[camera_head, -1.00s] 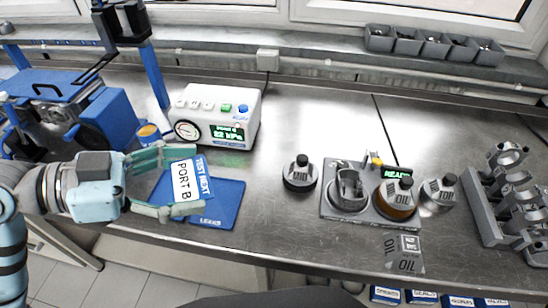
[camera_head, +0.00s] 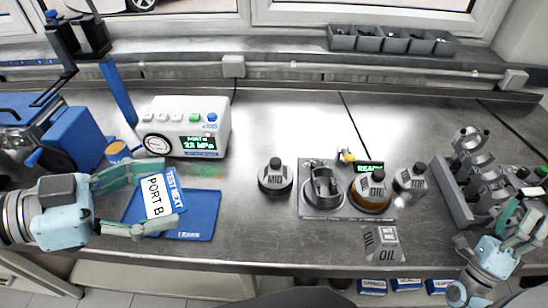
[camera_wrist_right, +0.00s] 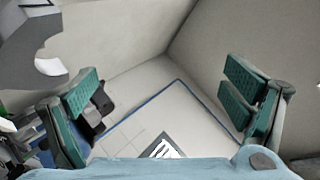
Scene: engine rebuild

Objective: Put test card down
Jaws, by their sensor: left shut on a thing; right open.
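The test card (camera_head: 157,196) is white with a blue "TEST NEXT" strip and reads "PORT B". My left gripper (camera_head: 158,197) is shut on it and holds it over the blue mat (camera_head: 203,222) at the left of the bench. I cannot tell whether the card touches the mat. My right gripper (camera_head: 512,238) is open and empty at the right front of the bench in the head view. In the right wrist view its fingers (camera_wrist_right: 168,112) stand wide apart with nothing between them.
A white tester (camera_head: 185,124) showing 22 kPa stands behind the mat. A MID bottle (camera_head: 275,180), a tray with the OIL bottle (camera_head: 371,190) and a TOP bottle (camera_head: 411,181) stand to the right. A grey rack of metal parts (camera_head: 452,197) is near my right gripper. The bench between mat and MID bottle is clear.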

